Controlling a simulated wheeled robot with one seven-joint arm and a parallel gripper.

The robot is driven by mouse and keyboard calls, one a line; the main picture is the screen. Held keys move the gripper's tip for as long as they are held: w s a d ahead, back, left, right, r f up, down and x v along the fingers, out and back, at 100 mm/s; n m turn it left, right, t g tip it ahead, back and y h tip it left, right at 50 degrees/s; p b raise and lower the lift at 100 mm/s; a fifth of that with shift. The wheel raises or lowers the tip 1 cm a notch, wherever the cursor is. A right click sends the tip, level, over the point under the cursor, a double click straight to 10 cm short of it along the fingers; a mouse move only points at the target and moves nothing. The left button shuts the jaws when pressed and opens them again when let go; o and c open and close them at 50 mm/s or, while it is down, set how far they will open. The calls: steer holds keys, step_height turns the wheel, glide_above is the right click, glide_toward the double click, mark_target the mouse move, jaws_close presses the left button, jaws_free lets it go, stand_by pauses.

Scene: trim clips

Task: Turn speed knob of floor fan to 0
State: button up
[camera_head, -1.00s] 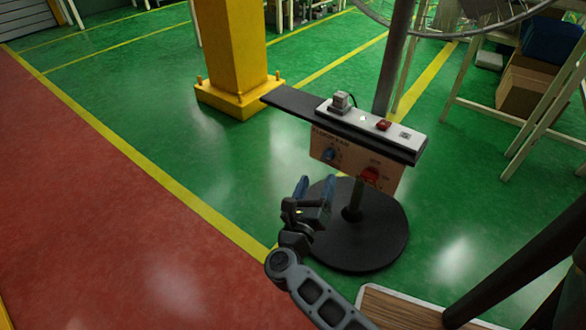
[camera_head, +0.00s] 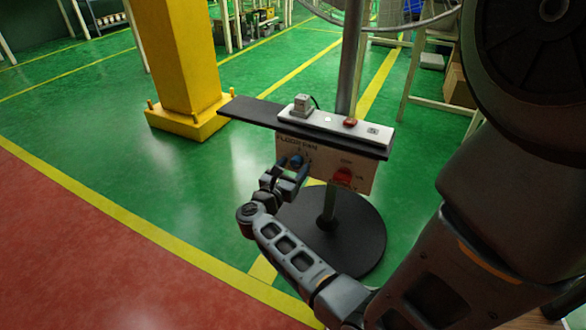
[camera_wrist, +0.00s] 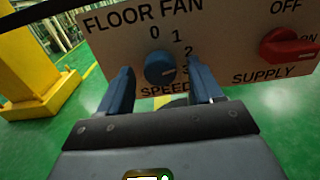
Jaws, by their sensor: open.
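The floor fan's control panel (camera_head: 318,172) is a light board under a black shelf on a pole. The blue speed knob (camera_wrist: 160,68) is on its left side, with the numbers 0, 1, 2, 3 around its upper and right side. The knob's white mark looks turned to the right, around 2 or 3; I cannot tell exactly. My gripper (camera_wrist: 160,88) is open, with one blue finger on each side of the knob, apparently short of closing on it. In the head view my gripper (camera_head: 286,172) partly hides the knob.
A red supply switch (camera_wrist: 291,46) is right of the knob. A white power strip (camera_head: 335,122) with a plug and red switch lies on the black shelf (camera_head: 250,110). A round black base (camera_head: 350,245) stands below. A yellow pillar (camera_head: 178,60) is behind left.

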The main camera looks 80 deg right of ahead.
steer(key=shift+s+d, duration=0.1)
steer(key=shift+d, duration=0.15)
steer(key=c, duration=1.1)
